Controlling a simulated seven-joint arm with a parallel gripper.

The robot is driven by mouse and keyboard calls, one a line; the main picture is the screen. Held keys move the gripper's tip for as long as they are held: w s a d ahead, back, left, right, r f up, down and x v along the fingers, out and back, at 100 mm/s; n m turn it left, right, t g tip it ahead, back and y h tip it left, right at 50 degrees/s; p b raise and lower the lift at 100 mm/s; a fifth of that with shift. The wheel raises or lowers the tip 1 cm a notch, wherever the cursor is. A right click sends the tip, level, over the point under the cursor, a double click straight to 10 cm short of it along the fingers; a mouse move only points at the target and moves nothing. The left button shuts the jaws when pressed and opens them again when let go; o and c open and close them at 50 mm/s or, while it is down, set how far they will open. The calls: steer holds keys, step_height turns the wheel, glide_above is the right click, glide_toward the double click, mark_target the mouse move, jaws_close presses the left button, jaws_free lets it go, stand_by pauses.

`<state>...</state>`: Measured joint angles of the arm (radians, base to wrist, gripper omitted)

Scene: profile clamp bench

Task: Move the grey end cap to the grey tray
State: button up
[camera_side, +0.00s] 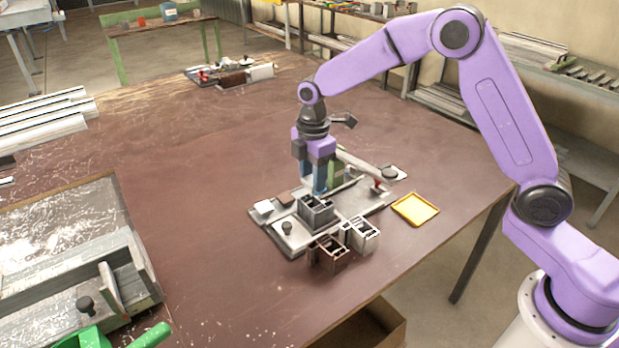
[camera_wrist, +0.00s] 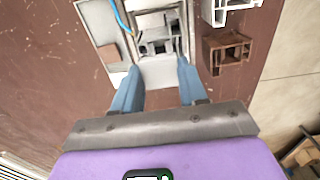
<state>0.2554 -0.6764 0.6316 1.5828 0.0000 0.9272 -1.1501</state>
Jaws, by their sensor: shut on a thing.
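My gripper (camera_side: 319,190) points down behind the hollow grey profile (camera_side: 316,213) on the clamp fixture. In the wrist view my gripper's blue fingers (camera_wrist: 158,76) are closed on a pale grey piece (camera_wrist: 163,70), which looks like the grey end cap. Its edge against the profile beyond it is hard to make out. In the side view the fingers and the profile hide this piece. The hollow end of the grey profile shows just past the fingertips in the wrist view (camera_wrist: 158,40). I cannot make out a grey tray in either view.
A yellow tray (camera_side: 415,209) lies right of the fixture plate (camera_side: 290,247). A brown profile (camera_side: 330,253) and a white profile (camera_side: 363,234) stand at its front. A brown block (camera_side: 285,198) and a pale block (camera_side: 264,207) lie left.

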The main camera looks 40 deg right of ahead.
steer(key=s+d+r, duration=0.2)
steer(key=s+d, duration=0.1)
steer(key=d, duration=0.4)
steer(key=w+f, duration=0.3)
steer(key=w, duration=0.1)
steer(key=w+a+f, duration=0.1)
steer(key=w+f, duration=0.2)
steer(key=w, duration=0.1)
steer(key=w+f, duration=0.3)
steer(key=w, duration=0.1)
steer(key=shift+w+a+f, duration=0.25)
steer(key=shift+w+f, duration=0.45)
steer(key=shift+f, duration=1.5)
steer(key=shift+f, duration=0.15)
steer(key=o, duration=0.7)
steer(key=shift+c, duration=0.2)
